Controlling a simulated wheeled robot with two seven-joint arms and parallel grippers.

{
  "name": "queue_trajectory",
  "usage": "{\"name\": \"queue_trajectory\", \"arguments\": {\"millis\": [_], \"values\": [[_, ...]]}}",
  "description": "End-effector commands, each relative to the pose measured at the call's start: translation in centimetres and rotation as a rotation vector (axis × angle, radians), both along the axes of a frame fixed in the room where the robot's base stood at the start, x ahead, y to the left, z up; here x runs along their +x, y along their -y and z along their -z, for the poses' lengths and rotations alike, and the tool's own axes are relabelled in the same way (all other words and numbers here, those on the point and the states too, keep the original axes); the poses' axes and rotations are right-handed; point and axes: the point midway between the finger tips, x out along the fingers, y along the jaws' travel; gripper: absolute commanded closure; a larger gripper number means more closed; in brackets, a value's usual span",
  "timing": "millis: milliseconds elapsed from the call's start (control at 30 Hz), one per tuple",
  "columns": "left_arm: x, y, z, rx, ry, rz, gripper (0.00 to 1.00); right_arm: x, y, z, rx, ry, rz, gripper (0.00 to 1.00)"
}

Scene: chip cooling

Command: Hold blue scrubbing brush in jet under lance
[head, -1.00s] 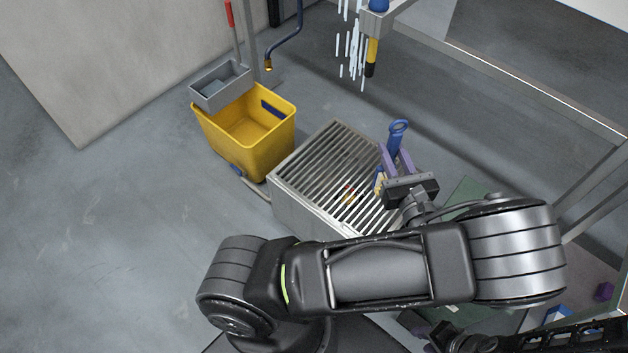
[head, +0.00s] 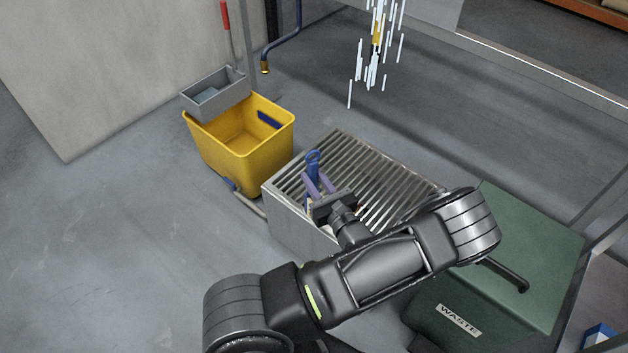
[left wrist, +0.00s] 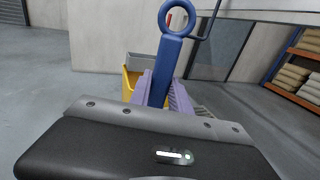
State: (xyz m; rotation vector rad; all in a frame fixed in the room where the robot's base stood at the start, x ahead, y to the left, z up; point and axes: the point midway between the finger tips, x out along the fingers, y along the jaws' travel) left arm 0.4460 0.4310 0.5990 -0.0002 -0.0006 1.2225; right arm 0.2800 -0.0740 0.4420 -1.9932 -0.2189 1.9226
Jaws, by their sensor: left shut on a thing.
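The blue scrubbing brush (head: 313,160) is in my left gripper (head: 318,186), above the left part of the slatted metal grate. In the left wrist view the brush's blue handle (left wrist: 170,60) stands up with its ring end at the top, between the purple fingers (left wrist: 160,92). The lower part of the brush is mostly hidden by the gripper. The lance (head: 377,35) hangs at the top of the head view, with pale streaks of water (head: 371,65) around and below it. The brush is apart from the streaks, lower and to the left. My right gripper is not in view.
The metal grate box (head: 385,165) stands in the middle. A yellow mop bucket (head: 215,150) with a grey wringer (head: 216,95) stands at its left. A green waste bin (head: 530,250) is at the right. A blue pipe (head: 285,45) hangs behind. Open floor lies at the left.

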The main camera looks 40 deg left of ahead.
Motion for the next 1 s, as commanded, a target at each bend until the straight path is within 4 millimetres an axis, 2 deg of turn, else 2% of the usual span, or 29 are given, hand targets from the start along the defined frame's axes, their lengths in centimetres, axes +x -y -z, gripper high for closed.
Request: {"name": "queue_trajectory", "arguments": {"millis": [233, 433, 1000], "values": [[0.4, 0.0, 0.0, 0.0, 0.002, 0.0, 1.0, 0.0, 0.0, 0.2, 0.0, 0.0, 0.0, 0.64], [1.7, 0.0, 0.1, 0.0, 0.004, -0.001, 1.0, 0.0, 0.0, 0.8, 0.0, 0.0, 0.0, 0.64], [8.8, -0.1, 0.3, -0.002, 0.005, 0.0, 1.0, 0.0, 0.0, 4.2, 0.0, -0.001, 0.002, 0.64]]}}
